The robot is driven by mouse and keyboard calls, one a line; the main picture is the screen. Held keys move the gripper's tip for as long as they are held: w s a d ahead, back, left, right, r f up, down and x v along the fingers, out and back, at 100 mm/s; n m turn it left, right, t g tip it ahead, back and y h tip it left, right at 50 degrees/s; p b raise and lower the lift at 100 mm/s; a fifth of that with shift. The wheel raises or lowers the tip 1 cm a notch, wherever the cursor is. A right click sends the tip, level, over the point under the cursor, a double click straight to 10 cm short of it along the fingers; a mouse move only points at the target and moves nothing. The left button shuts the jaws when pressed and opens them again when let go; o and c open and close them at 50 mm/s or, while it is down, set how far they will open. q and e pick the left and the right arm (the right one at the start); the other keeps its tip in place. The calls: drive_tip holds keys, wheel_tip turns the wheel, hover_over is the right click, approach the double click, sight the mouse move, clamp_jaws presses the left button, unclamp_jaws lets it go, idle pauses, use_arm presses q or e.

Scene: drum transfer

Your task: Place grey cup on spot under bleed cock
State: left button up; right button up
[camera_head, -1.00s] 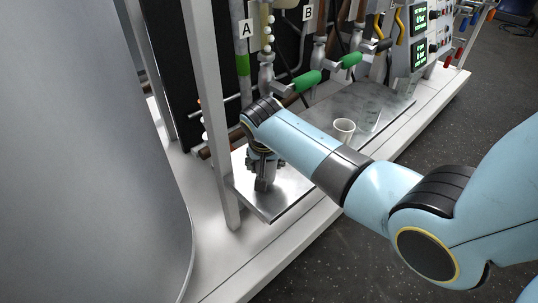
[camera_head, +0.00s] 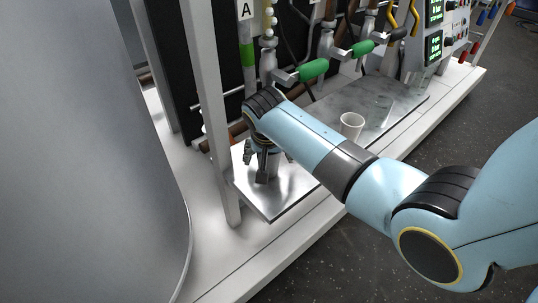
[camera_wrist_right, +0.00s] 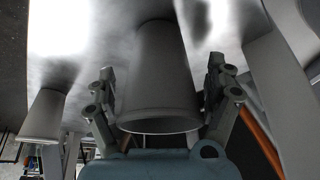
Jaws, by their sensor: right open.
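A grey cup (camera_wrist_right: 160,75) shows in the right wrist view, base against the shiny metal tray and rim toward my wrist. My right gripper (camera_wrist_right: 160,92) is open, with one finger on each side of that cup and narrow gaps between. In the head view my right gripper (camera_head: 256,162) is low over the near-left end of the tray (camera_head: 285,198); my wrist hides the cup there. Green-handled cocks (camera_head: 313,69) and (camera_head: 363,48) stick out above the tray; I cannot tell which is the bleed cock. My left gripper is not in view.
A white post (camera_head: 212,110) rises left of the gripper. Pipes and panels stand behind. A large grey cylinder (camera_head: 80,160) fills the left.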

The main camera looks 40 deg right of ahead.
drive_tip(key=shift+r, duration=0.1)
